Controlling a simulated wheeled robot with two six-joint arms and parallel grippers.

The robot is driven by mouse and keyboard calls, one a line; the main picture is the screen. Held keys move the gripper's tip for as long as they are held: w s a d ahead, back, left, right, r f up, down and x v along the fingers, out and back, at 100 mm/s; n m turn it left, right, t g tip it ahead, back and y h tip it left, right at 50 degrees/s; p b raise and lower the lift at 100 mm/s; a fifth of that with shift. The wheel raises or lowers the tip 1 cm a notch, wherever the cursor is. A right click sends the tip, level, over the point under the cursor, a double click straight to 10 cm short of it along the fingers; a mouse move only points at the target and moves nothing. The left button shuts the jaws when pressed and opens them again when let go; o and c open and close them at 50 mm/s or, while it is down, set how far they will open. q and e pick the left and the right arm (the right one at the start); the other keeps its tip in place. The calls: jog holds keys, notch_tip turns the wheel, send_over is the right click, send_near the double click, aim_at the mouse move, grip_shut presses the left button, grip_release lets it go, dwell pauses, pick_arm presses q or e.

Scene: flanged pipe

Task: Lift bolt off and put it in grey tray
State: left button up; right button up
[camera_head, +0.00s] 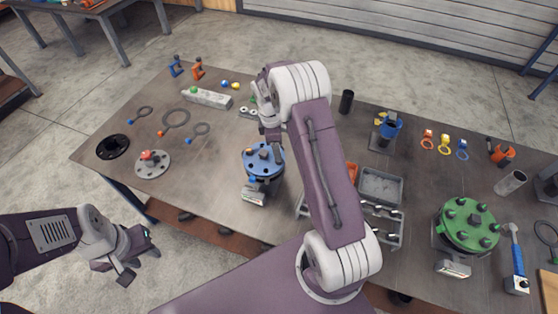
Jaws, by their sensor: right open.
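A blue round flange (272,169) sits on a pipe stand on the table, with several dark bolts around its top. An orange spot shows near its top middle; I cannot tell which bolt it belongs to. My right gripper (270,138) is open and points down just above the flange's far edge. Its fingertips are small, and I cannot tell whether they surround a bolt. The grey tray (381,198) stands right of the flange, beyond my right arm, and looks empty. My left gripper (139,262) is off the table's front edge at lower left, empty, its fingers apart.
Rings (176,118) and two round flanges (153,163) lie at the left.

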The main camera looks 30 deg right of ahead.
aim_at(279, 164)
jog(key=shift+s+f, duration=0.1)
jog(key=shift+s, duration=0.05)
jog(key=shift+s+f+p, duration=0.1)
jog(key=shift+f+p, duration=0.25)
jog(key=shift+p, duration=0.05)
notch_tip(279, 164, down, 4)
jog(key=shift+f+p, duration=0.1)
jog(key=shift+p, duration=0.65)
jog(key=shift+d+f, duration=0.1)
jog(key=shift+f, duration=0.1)
jog(key=shift+c, duration=0.6)
grip_shut()
jog(key=shift+r, duration=0.15)
